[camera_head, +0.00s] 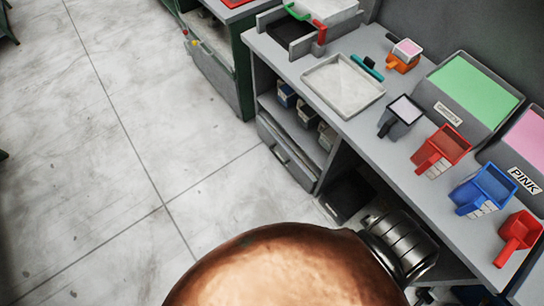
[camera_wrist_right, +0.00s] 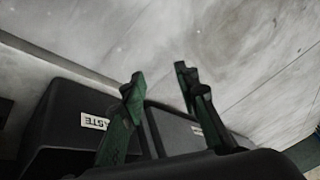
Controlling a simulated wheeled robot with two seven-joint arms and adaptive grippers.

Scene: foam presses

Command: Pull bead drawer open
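A grey drawer (camera_head: 286,154) with a bar handle sits low under the long grey bench, below a shelf of small bins. It looks shut, its front about flush with the bench. No label on it is readable, so I cannot confirm it is the bead drawer. My right gripper (camera_wrist_right: 163,82) shows in the right wrist view with its dark green fingers spread apart and nothing between them. It is above dark boxes, and the drawer handle is not seen there. In the head view my copper-coloured arm fills the bottom and the gripper fingers are hidden. My left gripper is out of view.
The bench top holds a white tray (camera_head: 344,85), a red scoop (camera_head: 441,150), a blue scoop (camera_head: 484,190) and a green-topped bin (camera_head: 468,93). In the wrist view a black waste box (camera_wrist_right: 65,135) stands close. The floor (camera_head: 110,140) left of the drawer is clear.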

